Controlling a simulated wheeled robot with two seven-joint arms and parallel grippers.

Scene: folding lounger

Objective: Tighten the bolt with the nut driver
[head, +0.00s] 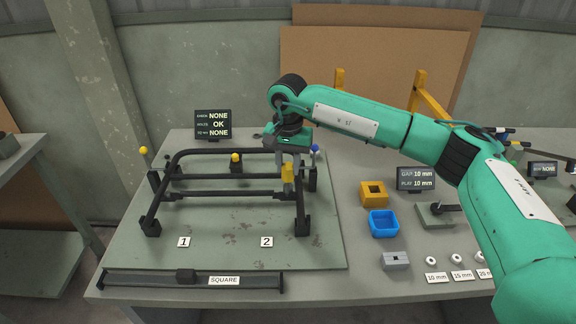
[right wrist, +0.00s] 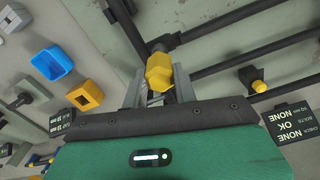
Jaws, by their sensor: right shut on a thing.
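My right gripper (head: 287,170) points down over the right side of the black lounger frame (head: 225,177). It is shut on a yellow-handled tool, which looks like the nut driver (head: 288,175). In the right wrist view the yellow driver (right wrist: 160,73) sits between the fingers, its far end close to a dark frame bar (right wrist: 215,25). The bolt under the driver is hidden, so I cannot tell whether they touch. My left gripper is not in view.
The frame stands on a green board (head: 205,255) with labels 1 and 2. A black display (head: 213,125) behind it reads NONE, OK, NONE. A yellow block (head: 374,193), a blue bin (head: 383,223) and a grey block (head: 396,261) stand to the right. A SQUARE bar (head: 150,281) lies in front.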

